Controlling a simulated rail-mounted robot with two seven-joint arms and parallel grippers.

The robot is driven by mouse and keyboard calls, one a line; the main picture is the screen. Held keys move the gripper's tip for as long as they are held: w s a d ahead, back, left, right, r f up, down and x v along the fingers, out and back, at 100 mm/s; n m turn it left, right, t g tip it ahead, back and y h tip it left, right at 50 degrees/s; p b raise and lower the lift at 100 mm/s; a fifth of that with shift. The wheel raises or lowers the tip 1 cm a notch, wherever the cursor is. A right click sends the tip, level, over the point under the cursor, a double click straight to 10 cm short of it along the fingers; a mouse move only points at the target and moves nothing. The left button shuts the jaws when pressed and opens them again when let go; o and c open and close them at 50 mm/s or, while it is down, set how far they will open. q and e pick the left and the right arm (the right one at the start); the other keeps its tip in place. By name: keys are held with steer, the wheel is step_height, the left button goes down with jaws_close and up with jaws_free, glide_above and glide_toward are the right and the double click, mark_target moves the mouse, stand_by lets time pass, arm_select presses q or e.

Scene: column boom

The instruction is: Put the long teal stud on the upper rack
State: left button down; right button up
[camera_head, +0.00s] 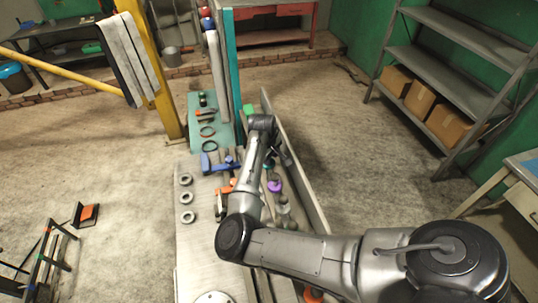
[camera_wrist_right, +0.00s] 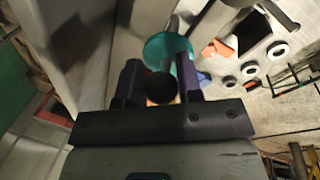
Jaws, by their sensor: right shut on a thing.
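My right gripper (camera_wrist_right: 160,80) shows in the wrist view with its two dark fingers apart around a thing. A teal round head with a teal shaft, which looks like the long teal stud (camera_wrist_right: 168,47), shows between and just beyond the fingertips. A dark round end (camera_wrist_right: 160,87) partly covers it. In the head view my right arm reaches over the long bench, and its wrist hides most of the gripper and stud. I cannot tell for sure which structure is the upper rack. My left gripper is not in view.
The bench (camera_head: 195,250) holds grey rings (camera_head: 187,198), a blue tool (camera_head: 210,165) and a purple-topped piece (camera_head: 274,186). A raised board (camera_head: 295,165) runs along its right side. Grey shelves (camera_head: 455,40) with cardboard boxes (camera_head: 420,98) stand at right. A small dark frame (camera_head: 45,262) stands lower left.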

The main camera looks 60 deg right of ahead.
steer(key=shift+f, duration=0.65)
steer(key=shift+f, duration=0.35)
steer(key=o, duration=0.7)
steer(key=shift+o, duration=0.2)
steer(key=shift+r, duration=0.15)
